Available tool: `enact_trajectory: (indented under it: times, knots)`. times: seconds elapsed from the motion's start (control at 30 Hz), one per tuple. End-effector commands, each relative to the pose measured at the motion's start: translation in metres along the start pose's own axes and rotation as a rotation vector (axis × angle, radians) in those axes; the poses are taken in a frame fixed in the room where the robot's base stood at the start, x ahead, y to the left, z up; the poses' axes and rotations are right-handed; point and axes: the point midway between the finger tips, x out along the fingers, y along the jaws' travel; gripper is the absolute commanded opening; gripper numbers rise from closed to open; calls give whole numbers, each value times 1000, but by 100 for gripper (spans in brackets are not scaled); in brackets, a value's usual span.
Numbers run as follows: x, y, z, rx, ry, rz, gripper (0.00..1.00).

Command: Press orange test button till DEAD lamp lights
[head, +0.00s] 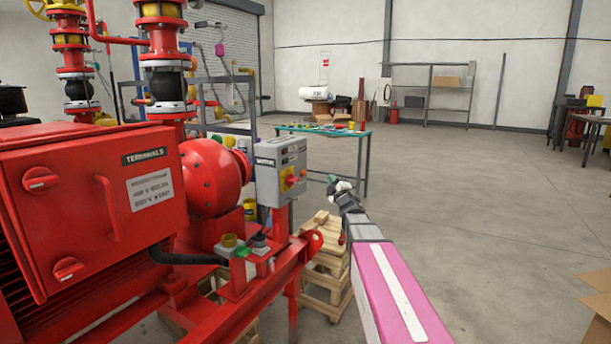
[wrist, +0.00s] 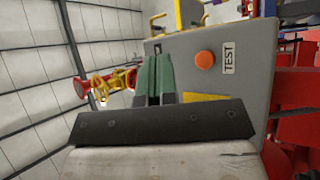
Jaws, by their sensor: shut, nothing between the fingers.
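The grey isolator box (head: 277,170) stands beside the red pump, with a red and yellow rotary switch (head: 291,180) on its front. In the wrist view, the round orange test button (wrist: 204,59) sits on the grey box face (wrist: 255,85), beside a white TEST label (wrist: 229,56). My gripper (wrist: 155,48) shows its green fingers shut and empty, left of the button in that view and not over it. In the head view my gripper (head: 332,181) is right of the box; the orange button is not visible there. I cannot make out a DEAD lamp in either view.
The red terminals box (head: 90,200) and pump frame fill the left. Wooden pallets (head: 330,275) stand below the isolator box. A green-topped table (head: 325,132) stands behind. The floor to the right is mostly clear, with a cardboard box (head: 597,310) at the near right edge.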

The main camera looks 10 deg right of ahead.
Motion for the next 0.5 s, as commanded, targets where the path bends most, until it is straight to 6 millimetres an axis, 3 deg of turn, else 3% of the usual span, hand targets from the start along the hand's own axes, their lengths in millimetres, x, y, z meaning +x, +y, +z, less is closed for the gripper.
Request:
enact_trajectory:
  times: [0.27,0.5]
  knots:
    - [2,-2,-1,2,-2,-1,0]
    - [18,-13,-11,3,-2,-2,0]
